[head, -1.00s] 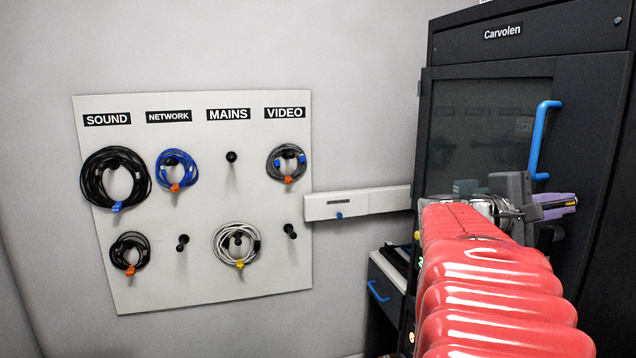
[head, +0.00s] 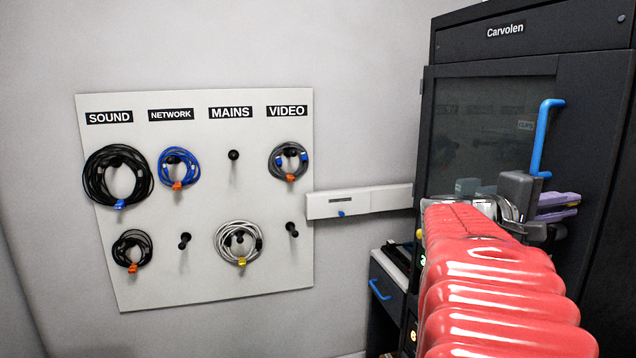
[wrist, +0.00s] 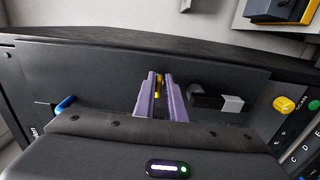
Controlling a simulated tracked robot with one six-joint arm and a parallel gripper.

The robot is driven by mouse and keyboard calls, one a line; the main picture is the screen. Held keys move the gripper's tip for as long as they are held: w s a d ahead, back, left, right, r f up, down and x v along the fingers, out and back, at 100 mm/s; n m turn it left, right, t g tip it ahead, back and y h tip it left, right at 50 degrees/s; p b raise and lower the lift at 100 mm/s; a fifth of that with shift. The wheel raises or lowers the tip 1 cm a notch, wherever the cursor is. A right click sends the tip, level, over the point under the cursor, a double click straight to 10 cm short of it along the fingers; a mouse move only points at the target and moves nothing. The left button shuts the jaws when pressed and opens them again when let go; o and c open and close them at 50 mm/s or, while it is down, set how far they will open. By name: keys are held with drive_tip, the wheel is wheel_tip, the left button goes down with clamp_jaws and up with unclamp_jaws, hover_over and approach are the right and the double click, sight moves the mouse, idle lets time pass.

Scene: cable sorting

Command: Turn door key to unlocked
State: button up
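My gripper (head: 572,204) has two purple fingers, reaching toward the front of the dark cabinet (head: 596,90) at right. In the wrist view the fingers (wrist: 160,80) stand apart, pointing at the cabinet front. A small yellow piece, which looks like the door key (wrist: 158,86), shows in the gap between them. I cannot tell whether either finger touches it. The key and its lock are not clearly visible in the head view. The cabinet's blue handle (head: 541,138) is above the gripper, and its end also shows in the wrist view (wrist: 65,103).
A black-and-grey block (wrist: 218,102) sticks out right of the fingers in the wrist view, with a yellow knob (wrist: 284,104) beyond it. A white board (head: 205,275) with coiled cables on pegs hangs at left. A blue-handled drawer (head: 390,279) stands below.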

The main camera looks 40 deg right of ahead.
drive_tip(key=o, duration=0.4)
drive_tip(key=shift+o, duration=0.2)
drive_tip(key=shift+w+a, duration=0.1)
drive_tip(key=v, duration=1.3)
drive_tip(key=shift+a, duration=0.35)
